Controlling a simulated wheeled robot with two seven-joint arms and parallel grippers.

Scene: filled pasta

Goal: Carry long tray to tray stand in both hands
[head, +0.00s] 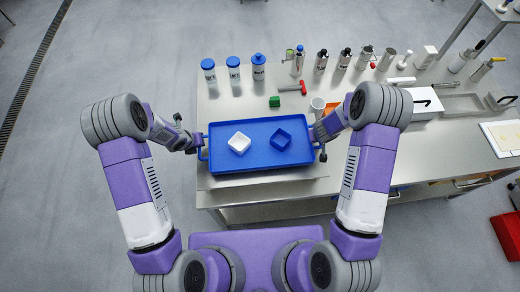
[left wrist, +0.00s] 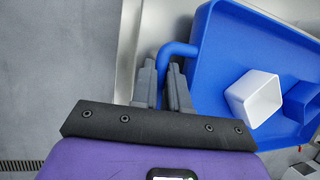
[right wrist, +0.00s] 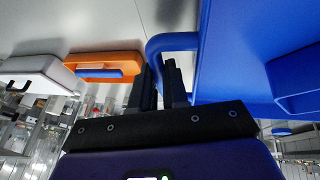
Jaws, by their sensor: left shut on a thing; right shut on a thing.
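The long blue tray (head: 258,163) is at the front left part of the steel table, with a handle at each short end. A white square bowl (head: 239,142) and a blue square bowl (head: 281,140) sit in it. My left gripper (head: 198,142) is shut on the tray's left handle, which shows in the left wrist view (left wrist: 178,49). My right gripper (head: 318,140) is shut on the right handle, which shows in the right wrist view (right wrist: 172,42). I cannot tell whether the tray touches the table. I cannot make out the tray stand.
Several bottles and jars stand along the back of the steel table (head: 225,103). A green block (head: 274,101) and a red-handled tool (head: 292,88) lie behind the tray. A white box (head: 424,103) and a steel tray (head: 462,104) are at the right. A red box (head: 508,235) is on the floor.

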